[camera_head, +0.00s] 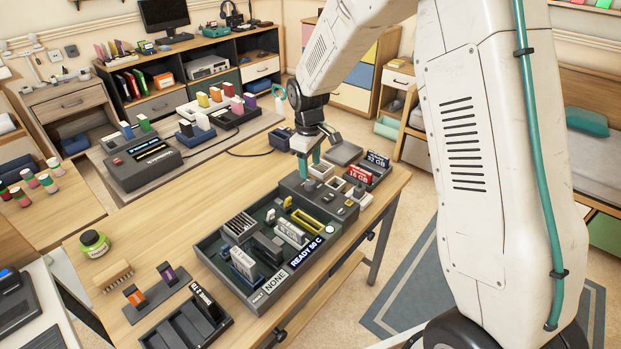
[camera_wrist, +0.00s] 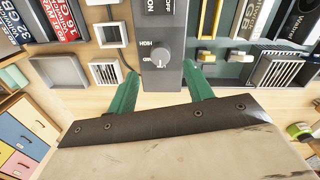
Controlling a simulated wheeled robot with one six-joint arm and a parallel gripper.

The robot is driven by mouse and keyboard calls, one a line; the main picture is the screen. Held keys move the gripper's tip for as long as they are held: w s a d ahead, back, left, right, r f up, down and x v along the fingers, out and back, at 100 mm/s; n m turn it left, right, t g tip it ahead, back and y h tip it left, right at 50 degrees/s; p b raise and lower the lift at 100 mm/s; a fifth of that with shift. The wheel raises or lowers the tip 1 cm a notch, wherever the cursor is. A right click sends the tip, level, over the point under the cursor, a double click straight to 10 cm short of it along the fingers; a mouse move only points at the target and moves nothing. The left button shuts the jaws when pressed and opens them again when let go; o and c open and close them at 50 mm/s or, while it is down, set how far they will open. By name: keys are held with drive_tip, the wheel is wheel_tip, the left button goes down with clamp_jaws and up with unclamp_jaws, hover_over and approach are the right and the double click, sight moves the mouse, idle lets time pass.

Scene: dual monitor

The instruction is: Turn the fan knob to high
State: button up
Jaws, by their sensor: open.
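The fan knob (camera_wrist: 160,56) is a round grey dial on a dark grey panel, in the upper middle of the wrist view. A pale mark shows near its lower side. Small white lettering stands left of it; the upper word appears to be HIGH, upside down. My gripper (camera_wrist: 161,70) is open, with its two green fingers on either side of the panel strip below the knob. Nothing is held between them. In the head view my gripper (camera_head: 308,168) points down at the far end of the grey console (camera_head: 287,188). I cannot make out the knob there.
An ON/OFF switch label (camera_wrist: 160,6) is above the knob. A white-framed vent (camera_wrist: 107,73) lies left of the left finger. Memory boxes (camera_head: 376,160) stand right of my gripper. A dark tray (camera_head: 213,255) with upright modules lies nearer on the table.

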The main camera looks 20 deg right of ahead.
sight(311, 182)
wheel_tip(311, 182, down, 6)
drive_tip(key=shift+d+r, duration=0.1)
drive_tip(key=c, duration=1)
